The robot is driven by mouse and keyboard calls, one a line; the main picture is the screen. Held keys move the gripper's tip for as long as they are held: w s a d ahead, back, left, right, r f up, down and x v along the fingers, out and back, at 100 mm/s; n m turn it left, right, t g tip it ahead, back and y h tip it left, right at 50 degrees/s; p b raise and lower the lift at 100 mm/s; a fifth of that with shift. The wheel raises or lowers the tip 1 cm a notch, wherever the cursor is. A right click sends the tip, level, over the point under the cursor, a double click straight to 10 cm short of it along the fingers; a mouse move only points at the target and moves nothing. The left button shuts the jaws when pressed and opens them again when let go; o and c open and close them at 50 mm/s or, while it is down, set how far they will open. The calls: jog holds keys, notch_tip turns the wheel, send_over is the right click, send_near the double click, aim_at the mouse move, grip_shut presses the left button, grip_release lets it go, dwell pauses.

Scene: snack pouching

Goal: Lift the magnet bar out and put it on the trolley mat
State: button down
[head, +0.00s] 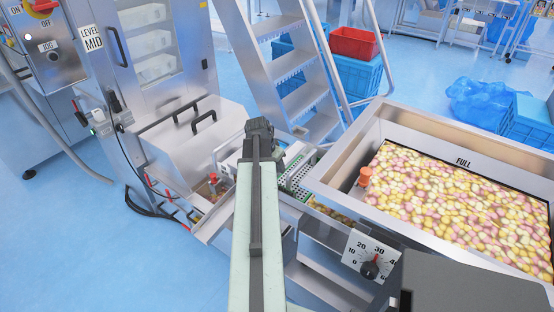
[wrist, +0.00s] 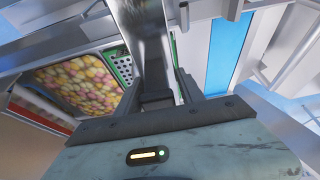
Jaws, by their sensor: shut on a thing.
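My gripper (wrist: 157,92) is shut on a grey metal bar, the magnet bar (wrist: 142,40), which runs up and away from the fingers in the wrist view. Its far end is cut off by the top of the picture. In the head view my arm reaches forward and its dark end (head: 258,130) hides the bar. A flat bright blue strip (wrist: 229,48) lies to the right of the bar in the wrist view; I cannot tell whether it is the trolley mat. Whether the bar still touches anything below is hidden.
A steel hopper (head: 340,160) full of pastel sweets stands at the right, with a dial (head: 370,268) below. A green-edged perforated plate (head: 298,179) lies beside my arm. A steel cabinet (head: 190,135) stands at the left, and steel steps (head: 298,95) rise behind.

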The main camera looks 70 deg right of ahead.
jog(key=shift+r, duration=0.15)
jog(key=shift+r+p, duration=2.4)
jog(key=shift+p, duration=0.15)
